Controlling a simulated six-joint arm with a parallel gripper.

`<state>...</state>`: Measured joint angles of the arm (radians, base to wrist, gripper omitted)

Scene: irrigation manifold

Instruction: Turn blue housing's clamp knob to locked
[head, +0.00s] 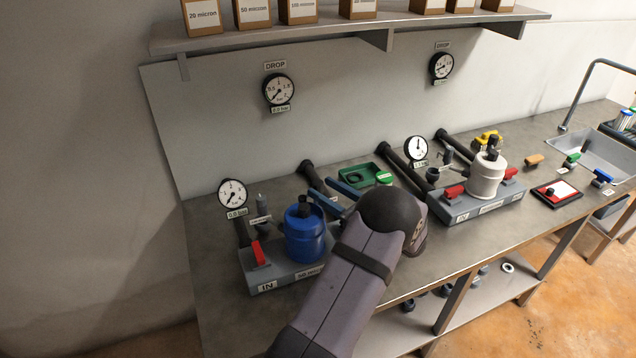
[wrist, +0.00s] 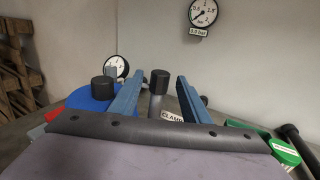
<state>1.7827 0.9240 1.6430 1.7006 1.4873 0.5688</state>
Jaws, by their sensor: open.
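The blue housing (head: 306,240) stands on a grey base at the left of the bench. It has a black cap on top and also shows at the left of the wrist view (wrist: 82,98). My gripper (head: 317,190) is open, just right of and behind the housing. I see no contact.
A red handle (head: 259,254) is on the left of the base. A green tray (head: 357,178) lies behind my wrist. A white housing (head: 486,176) with red handles stands to the right. Gauges (head: 232,193) stand behind. A shelf (head: 350,33) of boxes hangs above. The bench's front left is clear.

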